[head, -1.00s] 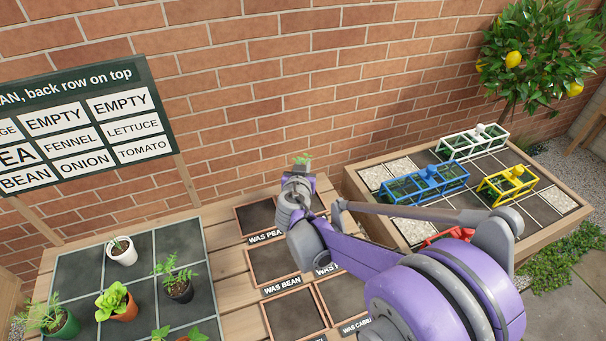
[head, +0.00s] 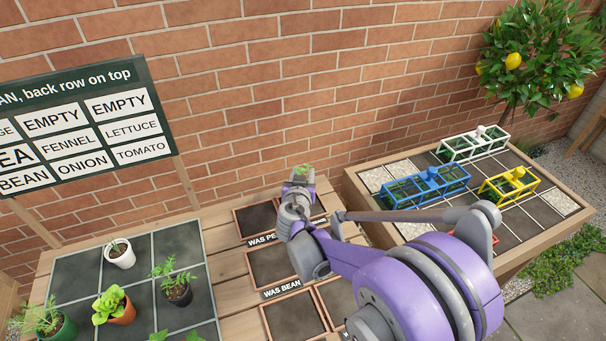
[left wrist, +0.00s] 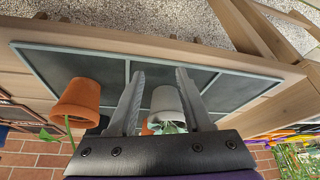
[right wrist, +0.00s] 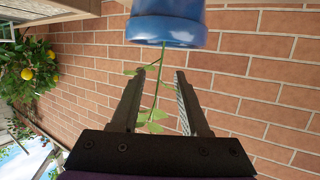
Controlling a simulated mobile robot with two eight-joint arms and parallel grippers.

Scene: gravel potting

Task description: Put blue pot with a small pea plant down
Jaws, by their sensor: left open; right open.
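The blue pot (right wrist: 168,28) shows at the top of the right wrist view, just past the fingertips. Its thin green pea plant (right wrist: 156,92) extends between the fingers in that picture. My right gripper (right wrist: 159,75) is open, its fingers apart. In the head view the plant's leaves (head: 304,169) show above the gripper, which hides the pot, over the back of the labelled squares (head: 256,219). I cannot tell whether the pot's base touches a surface. My left gripper (left wrist: 159,74) is open, above the dark tray, outside the head view.
A dark gridded tray (head: 205,256) at left holds several potted plants, including a white pot (head: 121,257) and a terracotta pot (head: 122,312). A raised bed (head: 352,183) at right holds blue (head: 427,186), yellow (head: 508,186) and white (head: 473,143) frames. A brick wall (head: 260,110) stands behind.

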